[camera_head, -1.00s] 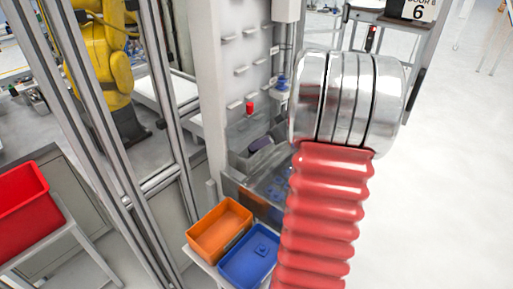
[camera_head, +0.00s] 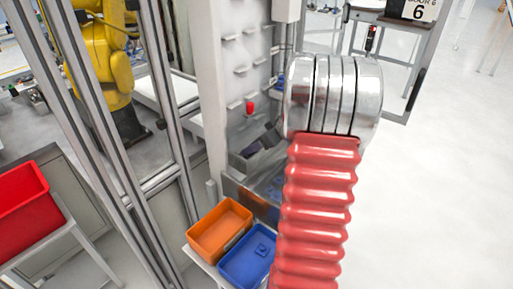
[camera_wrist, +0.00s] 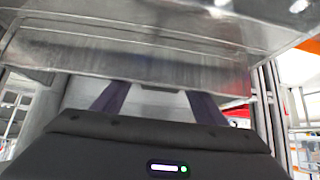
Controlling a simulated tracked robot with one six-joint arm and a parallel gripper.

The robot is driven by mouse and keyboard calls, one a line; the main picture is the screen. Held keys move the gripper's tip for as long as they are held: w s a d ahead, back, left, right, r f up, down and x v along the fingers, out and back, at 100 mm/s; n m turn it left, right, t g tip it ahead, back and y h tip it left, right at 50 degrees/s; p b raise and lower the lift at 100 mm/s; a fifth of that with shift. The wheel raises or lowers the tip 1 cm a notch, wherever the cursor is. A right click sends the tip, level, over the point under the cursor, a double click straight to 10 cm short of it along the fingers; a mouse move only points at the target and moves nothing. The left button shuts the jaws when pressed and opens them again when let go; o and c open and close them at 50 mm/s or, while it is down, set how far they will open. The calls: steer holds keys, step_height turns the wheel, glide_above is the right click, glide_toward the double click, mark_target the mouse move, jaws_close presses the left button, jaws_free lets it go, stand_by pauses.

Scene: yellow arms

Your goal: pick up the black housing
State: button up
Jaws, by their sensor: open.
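My gripper (camera_wrist: 158,90) is open in the wrist view, its two dark purple fingers apart with a pale grey surface beyond and between them. A grey metal, partly see-through ledge crosses the picture above and in front of the fingers. In the head view my arm's red ribbed sleeve and silver rings hide much of the work spot. A small dark shape (camera_head: 252,149) shows in the metal fixture left of the rings. I cannot tell whether it is the black housing or part of my gripper. No housing is clearly seen between the fingers.
An orange bin (camera_head: 220,232) and a blue bin (camera_head: 247,262) with a blue part stand below the fixture. A red knob (camera_head: 250,107) sticks up at the fixture. A metal frame post (camera_head: 120,150) stands left. A red bin (camera_head: 22,195) is at far left. Open floor lies right.

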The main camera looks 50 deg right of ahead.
steer(key=shift+c, duration=0.2)
steer(key=c, duration=1.1)
steer(key=shift+s+r, duration=0.1)
steer(key=shift+s+r, duration=0.35)
steer(key=shift+r, duration=0.2)
steer(key=r, duration=0.6)
steer(key=shift+s+d, duration=0.1)
steer(key=shift+s, duration=0.15)
steer(key=s, duration=0.6)
steer(key=s+d, duration=0.1)
steer(key=s, duration=1.1)
steer(key=shift+s+d+f, duration=0.15)
steer(key=shift+s+d, duration=0.05)
steer(key=shift+s, duration=0.1)
